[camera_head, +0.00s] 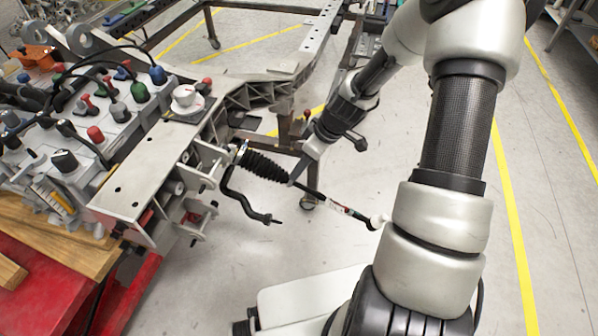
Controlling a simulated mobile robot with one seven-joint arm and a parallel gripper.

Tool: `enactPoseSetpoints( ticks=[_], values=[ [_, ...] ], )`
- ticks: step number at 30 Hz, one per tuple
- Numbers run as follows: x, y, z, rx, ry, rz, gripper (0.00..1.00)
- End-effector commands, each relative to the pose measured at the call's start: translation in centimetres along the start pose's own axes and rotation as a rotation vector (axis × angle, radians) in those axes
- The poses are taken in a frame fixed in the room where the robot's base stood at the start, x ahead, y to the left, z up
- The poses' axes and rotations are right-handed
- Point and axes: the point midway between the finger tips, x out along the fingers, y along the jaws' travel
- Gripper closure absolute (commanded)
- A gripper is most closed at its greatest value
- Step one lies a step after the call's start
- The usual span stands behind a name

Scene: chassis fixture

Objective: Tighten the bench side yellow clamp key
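My gripper (297,176) points down and left in the middle of the picture, beside a tie rod with a black rubber boot (262,165). Its grey fingers overlap in this view, so whether they are open or touching the rod is unclear. I cannot clearly pick out a yellow clamp key. Neither is clearly a key.
A grey block with coloured knobs (138,91) stands at the left, above a wooden board (50,240) and red bench (60,295). A white dial (185,98) sits on the chassis. A bent black bar (245,207) hangs below the boot. Floor is clear to the right.

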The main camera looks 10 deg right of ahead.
Motion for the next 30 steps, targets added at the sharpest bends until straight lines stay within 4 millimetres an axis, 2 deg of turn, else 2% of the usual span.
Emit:
enactPoseSetpoints(
  ticks=[3, 6, 15, 16, 23, 30],
  values=[
    [1.6, -0.1, 0.0, -0.001, -0.001, -0.002, 0.59],
    [2.1, 0.0, 0.0, 0.0, 0.0, 0.0, 0.59],
    [2.3, 0.0, 0.0, 0.001, 0.0, 0.001, 0.59],
    [2.3, 0.0, 0.0, 0.0, 0.0, 0.001, 0.61],
    [2.3, 0.0, 0.0, 0.0, 0.0, 0.001, 1.0],
    [2.3, 0.0, 0.0, 0.017, 0.0, 0.0, 1.0]
  ],
)
